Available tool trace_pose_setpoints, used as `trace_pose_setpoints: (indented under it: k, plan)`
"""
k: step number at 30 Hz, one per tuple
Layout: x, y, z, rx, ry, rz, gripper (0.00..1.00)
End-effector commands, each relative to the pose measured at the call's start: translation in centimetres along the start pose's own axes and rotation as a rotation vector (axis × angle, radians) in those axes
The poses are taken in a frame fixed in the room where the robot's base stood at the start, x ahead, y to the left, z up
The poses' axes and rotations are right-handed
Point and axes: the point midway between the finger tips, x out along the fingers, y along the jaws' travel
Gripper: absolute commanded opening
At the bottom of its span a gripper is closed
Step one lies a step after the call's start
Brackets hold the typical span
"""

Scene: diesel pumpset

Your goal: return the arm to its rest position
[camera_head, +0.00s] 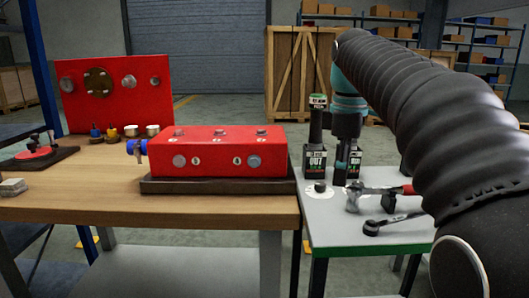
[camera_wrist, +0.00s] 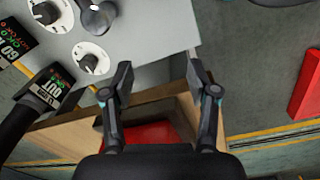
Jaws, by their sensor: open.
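My arm reaches in from the right edge of the head view, its black ribbed sleeve (camera_head: 425,115) in the foreground and its teal end section (camera_head: 346,90) pointing down above the grey side table (camera_head: 325,233). My gripper (camera_wrist: 162,82) shows in the wrist view with its two fingers wide apart and nothing between them. It hangs near the edge of the grey tabletop, which also shows in the wrist view (camera_wrist: 160,35). In the head view the fingers are small and dark among the things behind them.
The wooden bench (camera_head: 80,190) holds a red block (camera_head: 215,143) on a dark tray and a red upright panel (camera_head: 115,92). On the side table stand a labelled OUT box (camera_head: 315,160), a white dial (camera_head: 319,190), a hammer (camera_head: 385,190) and a wrench (camera_head: 392,222). A wooden crate (camera_head: 297,65) stands behind.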

Motion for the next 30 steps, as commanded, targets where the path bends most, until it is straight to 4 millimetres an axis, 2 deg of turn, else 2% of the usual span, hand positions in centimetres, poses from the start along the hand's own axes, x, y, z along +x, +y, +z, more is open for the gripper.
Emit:
trace_pose_setpoints:
  k: [8, 14, 20, 24, 30]
  plan:
    - [1.2, -2.8, 1.1, 0.163, 0.027, 0.055, 0.59]
    - [3.4, -6.4, 2.5, 0.363, 0.072, 0.118, 0.59]
    - [7.5, -11.3, 4.4, 0.637, 0.157, 0.192, 0.59]
    - [11.3, -14.8, 5.8, 0.826, 0.229, 0.231, 0.59]
    - [16.5, -18.8, 7.3, 1.056, 0.333, 0.264, 0.59]
